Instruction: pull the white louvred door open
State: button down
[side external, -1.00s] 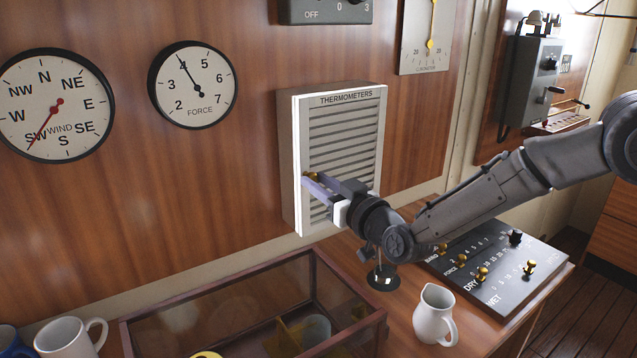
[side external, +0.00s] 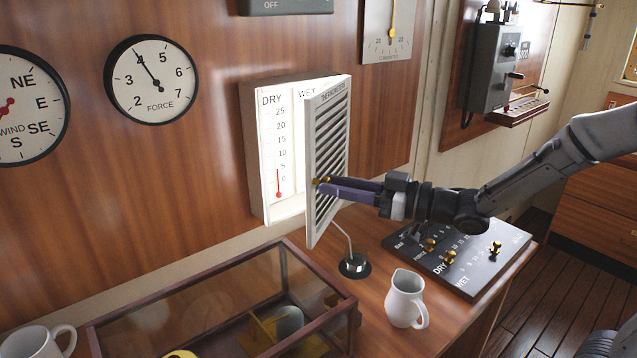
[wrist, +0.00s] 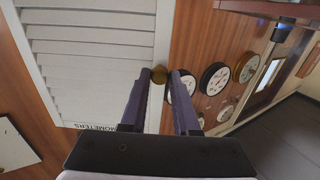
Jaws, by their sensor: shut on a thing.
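The white louvred door (side external: 328,140), lettered THERMOMETERS, stands well open on the white wall box (side external: 254,160), hinged at its right side. Inside the box show the DRY and WET scales and a red thermometer column. My gripper (side external: 322,184) is shut on the small brass knob (side external: 316,181) at the door's free edge. In the wrist view the louvred door (wrist: 92,60) fills the upper left and the brass knob (wrist: 158,74) sits at the fingertips (wrist: 166,76). Part of the WET scale is hidden behind the door.
A glass case (side external: 180,300) with a wooden frame stands below the door. A small round-based stand (side external: 354,265), a white jug (side external: 404,300) and a black control panel (side external: 460,255) are on the counter. A white mug (side external: 40,340) is at the lower left.

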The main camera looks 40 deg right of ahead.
jog(key=s+d+n+g+y, duration=0.3)
jog(key=d+n+g+y, duration=0.1)
jog(key=d, duration=0.4)
jog(key=s+d+n+g+y, duration=0.4)
jog(key=d+n+g+y, duration=0.1)
jog(key=d+g, duration=0.3)
jog(key=shift+d+n+g, duration=0.3)
jog(key=shift+d+n, duration=0.25)
jog(key=shift+n, duration=0.15)
jog(key=shift+r, duration=0.1)
jog(key=c, duration=0.7)
grip_release()
jog(key=shift+s+a, duration=0.1)
